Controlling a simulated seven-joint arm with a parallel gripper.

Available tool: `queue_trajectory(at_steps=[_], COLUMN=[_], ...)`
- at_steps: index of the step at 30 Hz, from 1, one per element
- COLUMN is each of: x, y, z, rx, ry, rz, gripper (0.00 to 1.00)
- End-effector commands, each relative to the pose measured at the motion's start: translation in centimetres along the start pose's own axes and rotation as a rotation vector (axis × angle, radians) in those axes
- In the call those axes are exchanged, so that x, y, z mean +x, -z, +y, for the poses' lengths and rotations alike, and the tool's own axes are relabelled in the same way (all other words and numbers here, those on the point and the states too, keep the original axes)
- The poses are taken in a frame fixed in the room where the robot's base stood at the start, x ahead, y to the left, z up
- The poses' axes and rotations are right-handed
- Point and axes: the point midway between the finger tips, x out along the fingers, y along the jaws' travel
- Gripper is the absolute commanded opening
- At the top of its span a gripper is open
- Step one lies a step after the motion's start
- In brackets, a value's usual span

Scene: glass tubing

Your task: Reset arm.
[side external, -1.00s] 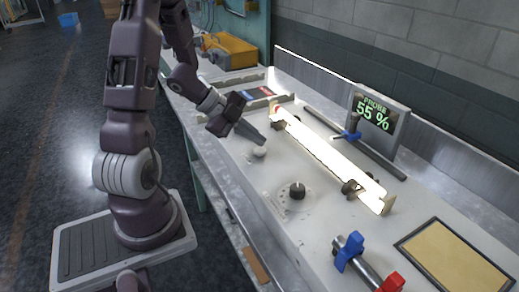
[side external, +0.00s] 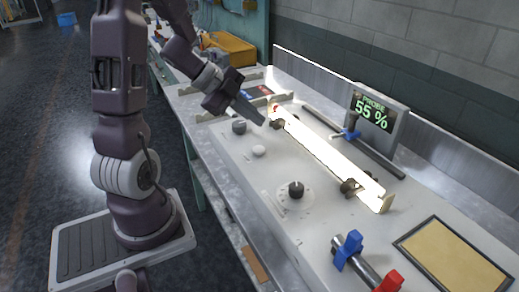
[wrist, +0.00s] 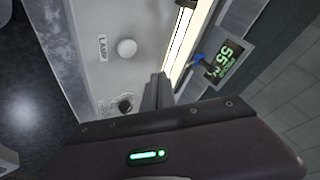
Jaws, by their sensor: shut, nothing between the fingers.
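My gripper (side external: 262,122) is shut and empty. In the side external view it is in the air over the left part of the white panel, close to the left end of the glowing glass tube (side external: 330,155). The tube lies across dark holders and is lit bright white. In the wrist view my shut fingers (wrist: 158,88) point over the panel, and part of the glowing tube (wrist: 190,40) shows beyond them. A white round button (side external: 259,151) sits on the panel; in the wrist view it is beside the label LAMP (wrist: 127,47).
A screen (side external: 374,109) reads PROBE 55 %. A black dial (side external: 296,189) and another dark knob (side external: 239,126) stand on the panel. A clamp with blue and red ends (side external: 368,268) and a tan framed pad (side external: 455,258) are at the near right. A yellow bin (side external: 230,48) stands behind.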

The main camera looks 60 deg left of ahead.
Motion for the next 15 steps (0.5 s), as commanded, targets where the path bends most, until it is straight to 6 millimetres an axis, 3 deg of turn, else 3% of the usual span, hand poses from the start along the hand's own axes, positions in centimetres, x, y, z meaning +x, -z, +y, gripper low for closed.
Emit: queue_trajectory(at_steps=[2, 4, 6, 8, 11, 15], x=[0.0, -0.4, -2.3, -4.9, -8.5, -10.2], y=[0.5, 1.8, 4.0, 6.1, 9.0, 13.3], z=[-1.3, -4.5, -8.0, -9.0, -5.2, 5.8], rx=[0.002, -0.014, -0.09, -0.228, -0.545, -0.929], ry=[0.05, 0.186, 0.381, 0.527, 0.614, 0.417], rz=[-0.032, -0.119, -0.234, -0.315, -0.388, -0.403], gripper=[0.0, 0.0, 0.0, 0.0, 0.0, 0.0])
